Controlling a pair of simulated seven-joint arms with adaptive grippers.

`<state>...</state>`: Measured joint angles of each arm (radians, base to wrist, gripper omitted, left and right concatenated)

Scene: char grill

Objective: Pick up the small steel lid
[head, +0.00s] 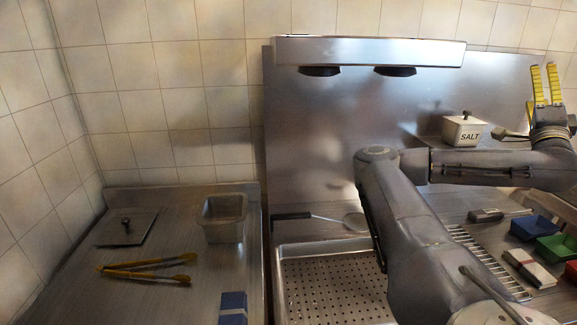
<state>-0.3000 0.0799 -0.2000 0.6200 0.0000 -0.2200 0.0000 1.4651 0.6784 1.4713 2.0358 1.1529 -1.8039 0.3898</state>
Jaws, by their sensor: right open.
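A flat, square steel lid (142,229) with a dark knob lies on the left counter, near the left wall. My right gripper (545,84) is at the far upper right, with its yellow-padded fingers pointing up. It is open and empty, far from the steel lid. My left gripper is not in view.
A steel container (224,222) and yellow tongs (150,267) are near the lid; a blue box (233,308) sits in front. A perforated pan (330,285) is centre. A salt box (463,131) stands on the back shelf. Blue (530,228) and green (556,248) trays are right.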

